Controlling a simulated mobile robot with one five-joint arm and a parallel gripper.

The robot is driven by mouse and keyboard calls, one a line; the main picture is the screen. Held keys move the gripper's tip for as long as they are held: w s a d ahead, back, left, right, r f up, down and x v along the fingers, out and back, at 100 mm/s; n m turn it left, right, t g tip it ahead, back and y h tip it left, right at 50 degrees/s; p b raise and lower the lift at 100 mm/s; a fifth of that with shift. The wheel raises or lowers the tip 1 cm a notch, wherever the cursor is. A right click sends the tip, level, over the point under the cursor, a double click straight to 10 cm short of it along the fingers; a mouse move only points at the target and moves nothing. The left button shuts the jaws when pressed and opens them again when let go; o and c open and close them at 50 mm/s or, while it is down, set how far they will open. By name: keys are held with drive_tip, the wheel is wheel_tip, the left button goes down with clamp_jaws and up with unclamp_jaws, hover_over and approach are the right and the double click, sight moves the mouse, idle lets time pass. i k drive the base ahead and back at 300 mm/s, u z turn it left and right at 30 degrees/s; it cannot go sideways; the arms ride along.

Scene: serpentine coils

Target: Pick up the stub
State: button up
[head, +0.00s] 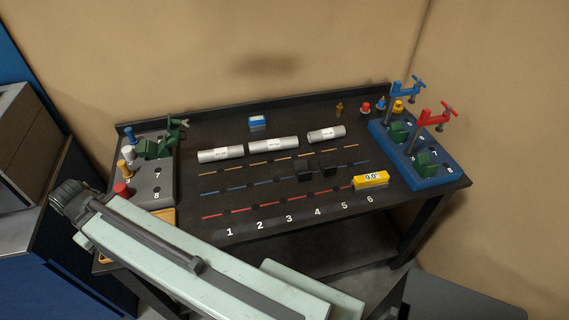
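Three pale tubes lie in a row on the dark bench top: a left tube (220,154), a longer middle tube (273,144) and a right tube (326,133). The right tube looks the shortest. Each has a label too small to read, so I cannot tell for sure which is the stub. All three lie free with nothing gripping them. My pale green arm crosses the lower left of the view, in front of the bench. My gripper's fingers are not visible.
A grey block (158,197) with pegs and a green clamp stands left. A blue block (439,172) with blue and red clamps stands right. A yellow box (371,181) and two black blocks sit front right. A small blue box (258,122) stands behind the tubes.

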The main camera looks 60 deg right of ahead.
sight(272, 145)
drive_tip(key=z, duration=2.7)
drive_tip(key=k, duration=0.85)
drive_tip(key=u, duration=0.55)
